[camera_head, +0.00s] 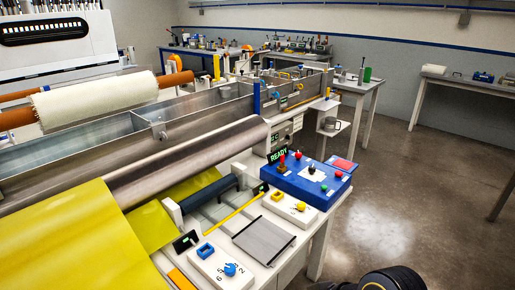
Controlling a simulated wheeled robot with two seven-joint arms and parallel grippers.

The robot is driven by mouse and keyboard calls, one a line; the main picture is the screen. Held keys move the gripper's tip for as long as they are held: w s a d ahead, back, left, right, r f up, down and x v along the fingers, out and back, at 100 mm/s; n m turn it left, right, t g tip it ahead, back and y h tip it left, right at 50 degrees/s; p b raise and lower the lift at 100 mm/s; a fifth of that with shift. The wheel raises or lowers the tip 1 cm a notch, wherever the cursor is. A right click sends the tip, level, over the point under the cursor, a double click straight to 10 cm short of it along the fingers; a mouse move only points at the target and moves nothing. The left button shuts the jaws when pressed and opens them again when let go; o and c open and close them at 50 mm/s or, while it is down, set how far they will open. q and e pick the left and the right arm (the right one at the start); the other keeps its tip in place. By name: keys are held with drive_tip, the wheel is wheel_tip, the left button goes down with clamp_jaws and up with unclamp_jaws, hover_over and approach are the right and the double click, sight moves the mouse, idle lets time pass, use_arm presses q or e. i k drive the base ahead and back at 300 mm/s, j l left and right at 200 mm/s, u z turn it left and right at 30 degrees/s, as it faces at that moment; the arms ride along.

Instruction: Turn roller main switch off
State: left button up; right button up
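A blue control box (307,186) stands on the white bench at the right end of the machine. It carries red knobs, a light-coloured switch with a dark lever (311,170) in the middle, and small red and green buttons. A green READY display (278,155) stands behind it. I cannot tell which control is the roller main switch or its position. The large grey metal roller (190,160) lies along the bath, left of the box. A dark round part of my arm shows at the bottom right edge. Neither gripper is in view.
A white panel with a yellow knob (300,206) and another with a blue dial (230,269) lie in front. A grey flat tray (264,240) sits between them. Yellow sheet (70,240) covers the left front. Open floor (400,190) lies to the right.

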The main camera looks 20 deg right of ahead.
sight(298, 156)
drive_tip(key=i+l+u, duration=0.15)
drive_tip(key=l+u, duration=0.25)
drive_tip(key=l, duration=0.3)
drive_tip(key=l+u, duration=0.35)
drive_tip(key=l, duration=0.3)
drive_tip(key=l+u, duration=0.4)
drive_tip(key=l, duration=1.1)
drive_tip(key=k+l, duration=0.15)
drive_tip(key=l, duration=1.35)
drive_tip(key=u, duration=0.05)
